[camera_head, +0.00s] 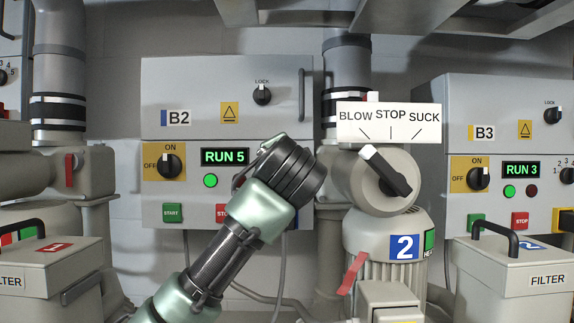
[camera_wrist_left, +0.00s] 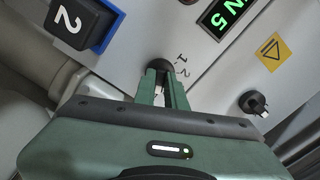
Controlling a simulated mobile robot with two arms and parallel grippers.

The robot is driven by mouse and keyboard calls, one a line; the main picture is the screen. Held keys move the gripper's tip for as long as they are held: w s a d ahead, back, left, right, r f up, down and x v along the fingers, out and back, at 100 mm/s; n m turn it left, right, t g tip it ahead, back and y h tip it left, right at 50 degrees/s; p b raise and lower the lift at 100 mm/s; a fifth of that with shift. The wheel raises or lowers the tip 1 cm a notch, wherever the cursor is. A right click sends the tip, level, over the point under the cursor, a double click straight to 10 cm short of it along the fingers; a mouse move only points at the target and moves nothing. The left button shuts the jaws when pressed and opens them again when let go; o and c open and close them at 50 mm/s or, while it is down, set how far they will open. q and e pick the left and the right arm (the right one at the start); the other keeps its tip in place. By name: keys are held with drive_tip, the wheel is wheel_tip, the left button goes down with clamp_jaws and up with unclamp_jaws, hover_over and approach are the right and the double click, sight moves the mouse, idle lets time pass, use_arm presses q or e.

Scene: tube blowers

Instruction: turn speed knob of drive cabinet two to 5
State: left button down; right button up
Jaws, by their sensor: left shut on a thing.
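Drive cabinet two, marked B2 (camera_head: 205,95), stands at the centre left in the head view. Its green display (camera_head: 225,157) reads RUN 5. My left arm covers the speed knob area there, and its fingers are hidden. In the left wrist view, my left gripper (camera_wrist_left: 165,82) is shut on the dark speed knob (camera_wrist_left: 158,65), with the printed numbers 1 and 2 beside it. The knob's pointer and the other numbers cannot be made out. The display (camera_wrist_left: 222,14) is partly in that view, showing a 5. My right gripper is not in view.
A red STOP button (camera_head: 222,211) is partly covered by my left arm. The BLOW-STOP-SUCK valve handle (camera_head: 386,170) and blower motor 2 (camera_head: 385,262) stand right of my arm. Cabinet B3 (camera_head: 500,100), reading RUN 3, is farther right. A lock switch (camera_wrist_left: 253,102) shows in the wrist view.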

use_arm(q)
drive_tip(key=shift+m, duration=0.7)
drive_tip(key=c, duration=1.5)
unclamp_jaws()
drive_tip(key=shift+o, duration=0.2)
drive_tip(key=s+b, duration=0.4)
drive_tip(key=s, duration=0.3)
drive_tip(key=shift+s, duration=0.35)
